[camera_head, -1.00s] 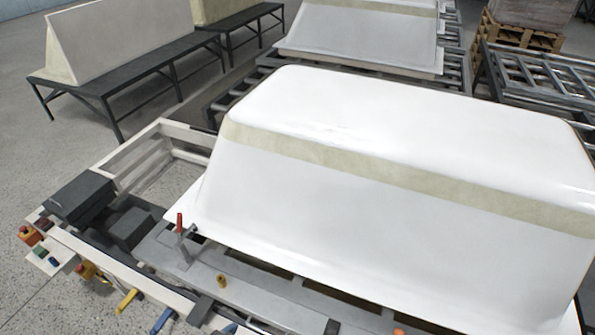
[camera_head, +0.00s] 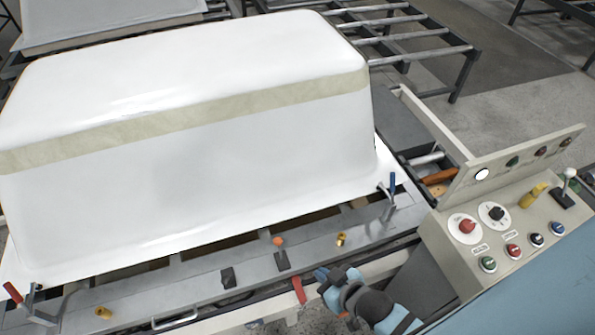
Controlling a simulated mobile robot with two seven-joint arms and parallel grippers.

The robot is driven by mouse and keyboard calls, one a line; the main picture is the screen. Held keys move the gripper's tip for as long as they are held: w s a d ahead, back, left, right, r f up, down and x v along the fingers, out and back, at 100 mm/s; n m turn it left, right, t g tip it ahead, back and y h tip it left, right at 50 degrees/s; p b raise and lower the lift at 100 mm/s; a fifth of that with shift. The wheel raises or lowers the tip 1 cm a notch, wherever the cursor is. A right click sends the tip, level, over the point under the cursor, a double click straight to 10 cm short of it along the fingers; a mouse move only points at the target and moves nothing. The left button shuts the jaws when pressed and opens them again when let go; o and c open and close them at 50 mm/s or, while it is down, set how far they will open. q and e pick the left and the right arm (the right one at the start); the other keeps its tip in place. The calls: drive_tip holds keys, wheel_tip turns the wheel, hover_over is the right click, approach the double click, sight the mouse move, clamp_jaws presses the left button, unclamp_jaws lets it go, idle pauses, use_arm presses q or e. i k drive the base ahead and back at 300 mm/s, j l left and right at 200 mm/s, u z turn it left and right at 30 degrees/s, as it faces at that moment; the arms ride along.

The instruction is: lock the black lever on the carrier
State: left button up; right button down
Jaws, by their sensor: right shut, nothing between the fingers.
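The carrier (camera_head: 170,296) is the grey frame under the white bathtub shell (camera_head: 190,170). On its front rail are two short black pieces, one at the left (camera_head: 228,278) and one nearer the middle (camera_head: 282,261); I cannot tell which is the black lever or whether either is locked. My right gripper (camera_head: 322,277) is shut and empty, low at the front edge of the carrier. It is to the right of both black pieces and apart from them. My left gripper is not in view.
A red lever (camera_head: 298,290) hangs just left of my right gripper. A blue-handled clamp (camera_head: 392,184) stands at the shell's right corner, a red-handled clamp (camera_head: 14,293) at the left. A control panel (camera_head: 450,225) with buttons and a joystick is at right.

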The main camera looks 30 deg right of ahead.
sight(226, 280)
drive_tip(key=k+l+z, duration=0.1)
drive_tip(key=k, duration=0.3)
drive_tip(key=k+l, duration=0.3)
drive_tip(key=k, duration=0.15)
drive_tip(key=k+l+z, duration=0.15)
drive_tip(key=k, duration=0.25)
